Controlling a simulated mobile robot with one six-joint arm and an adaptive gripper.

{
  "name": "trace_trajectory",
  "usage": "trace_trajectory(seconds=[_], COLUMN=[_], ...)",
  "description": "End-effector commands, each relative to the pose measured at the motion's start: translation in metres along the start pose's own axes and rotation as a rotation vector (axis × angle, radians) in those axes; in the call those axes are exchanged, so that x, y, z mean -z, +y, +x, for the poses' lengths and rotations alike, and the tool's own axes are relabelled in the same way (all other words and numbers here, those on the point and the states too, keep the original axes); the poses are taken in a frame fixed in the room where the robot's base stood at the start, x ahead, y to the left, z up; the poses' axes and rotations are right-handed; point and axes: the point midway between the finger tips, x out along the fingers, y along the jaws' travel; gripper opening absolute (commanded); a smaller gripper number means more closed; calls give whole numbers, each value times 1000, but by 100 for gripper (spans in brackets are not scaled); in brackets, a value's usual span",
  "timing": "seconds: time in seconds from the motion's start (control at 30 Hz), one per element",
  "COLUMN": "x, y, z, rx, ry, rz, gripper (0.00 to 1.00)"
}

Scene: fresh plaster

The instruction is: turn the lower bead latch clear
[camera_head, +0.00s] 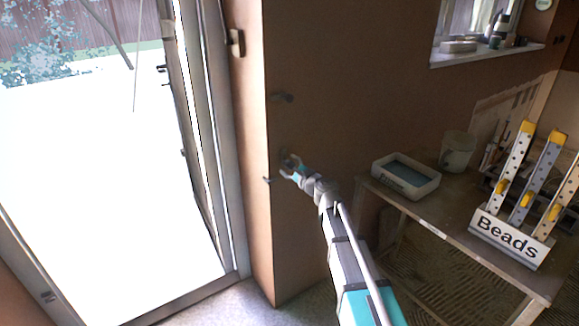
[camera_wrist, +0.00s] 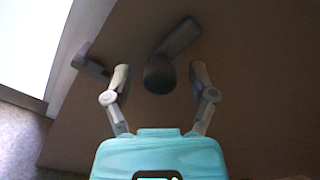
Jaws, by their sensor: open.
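The lower bead latch shows in the wrist view as a dark grey bar (camera_wrist: 178,38) with a round dark knob (camera_wrist: 159,77) at its lower end. It sits on the brown wall face and slants up to the right. My gripper (camera_wrist: 160,82) is open, with one finger on each side of the knob; I cannot tell whether either touches it. In the head view my gripper (camera_head: 290,164) is at the wall near the corner and hides much of this latch.
A dark bracket (camera_wrist: 90,62) sticks out at the wall corner, left of the latch. A bright glazed door (camera_head: 110,160) is at the left. A bench (camera_head: 450,235) at the right carries a tray (camera_head: 406,177), a bucket (camera_head: 457,151) and a "Beads" rack (camera_head: 507,238).

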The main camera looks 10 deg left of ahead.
Motion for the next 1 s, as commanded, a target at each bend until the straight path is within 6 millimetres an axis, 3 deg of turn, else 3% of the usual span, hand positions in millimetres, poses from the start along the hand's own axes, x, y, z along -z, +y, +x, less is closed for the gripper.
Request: trace_trajectory(seconds=[0.27, 0.8, 1.0], x=[0, -1, 0], y=[0, 1, 0], z=[-15, -95, -114], rx=[0, 0, 0], ry=[0, 1, 1], rz=[0, 0, 0], gripper=[73, 73, 73])
